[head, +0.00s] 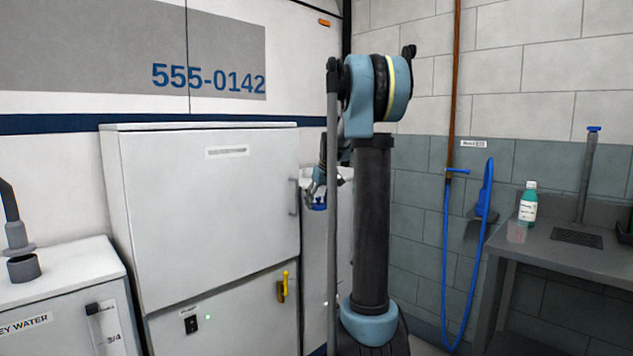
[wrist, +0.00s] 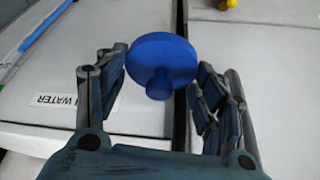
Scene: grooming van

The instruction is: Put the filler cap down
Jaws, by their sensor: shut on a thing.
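The filler cap (wrist: 165,60) is a blue disc with a short round knob, and it sits between the fingers of my gripper (wrist: 160,82) in the wrist view. My gripper is shut on it. In the head view, my gripper (head: 317,188) hangs beside the right side of a tall white cabinet, partly hidden by my arm. A bit of the blue cap (head: 319,206) shows just below it. In the wrist view, pale flat surfaces lie behind the cap; I cannot tell how far it is from them.
The tall white cabinet (head: 210,230) stands left of my arm, with a yellow handle (head: 284,287) low down. A lower white unit (head: 60,270) is at far left. A blue hose (head: 447,260) hangs on the right wall. A grey bench (head: 590,262) holds a green bottle (head: 528,205).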

